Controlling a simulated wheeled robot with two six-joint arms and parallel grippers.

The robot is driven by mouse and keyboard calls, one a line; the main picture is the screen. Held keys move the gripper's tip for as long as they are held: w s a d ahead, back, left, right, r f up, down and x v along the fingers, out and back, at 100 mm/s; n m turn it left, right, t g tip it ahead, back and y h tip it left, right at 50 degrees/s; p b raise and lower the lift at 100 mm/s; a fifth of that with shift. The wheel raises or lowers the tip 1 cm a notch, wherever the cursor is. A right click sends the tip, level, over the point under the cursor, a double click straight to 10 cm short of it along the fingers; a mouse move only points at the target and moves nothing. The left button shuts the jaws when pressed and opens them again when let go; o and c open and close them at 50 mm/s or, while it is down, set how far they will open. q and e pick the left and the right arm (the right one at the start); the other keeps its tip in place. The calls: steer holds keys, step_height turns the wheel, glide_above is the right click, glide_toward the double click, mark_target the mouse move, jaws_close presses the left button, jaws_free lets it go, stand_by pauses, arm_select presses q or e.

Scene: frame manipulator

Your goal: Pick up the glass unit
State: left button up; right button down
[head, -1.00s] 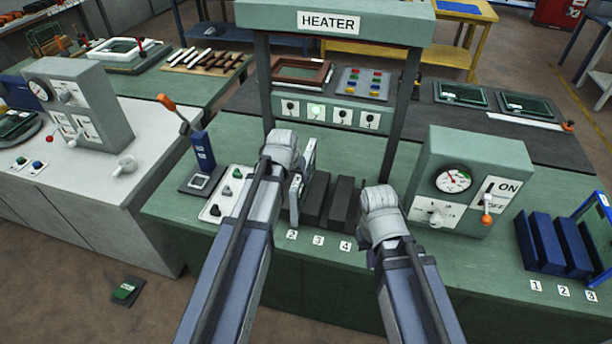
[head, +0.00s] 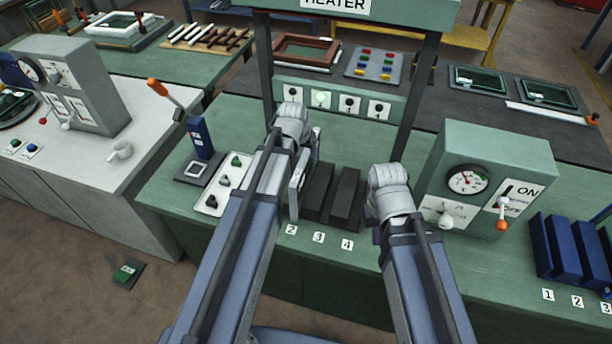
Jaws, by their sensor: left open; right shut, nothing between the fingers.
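Dark green glass panels lie on the back counter at right, one (head: 478,80) left of the other (head: 541,92). My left gripper (head: 291,122) is over the rack beside that piece. It is open, its fingers mostly hidden by my arm. My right gripper (head: 389,182) is at the rack's right side, shut and empty, its fingertips hidden.
The dark rack (head: 345,195) has numbered labels in front. The heater frame (head: 420,95) rises behind it. A gauge box (head: 480,170) and blue rack (head: 560,245) stand at right. A lever device (head: 200,140) and a button tray (head: 212,200) are at left.

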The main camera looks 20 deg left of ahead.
mark_target(306, 174)
arm_select(q)
steer(key=shift+b+x, duration=2.7)
steer(key=shift+x, duration=0.55)
steer(key=shift+d, duration=0.1)
steer(key=shift+s, duration=0.1)
steer(key=shift+c, duration=0.2)
jaws_close()
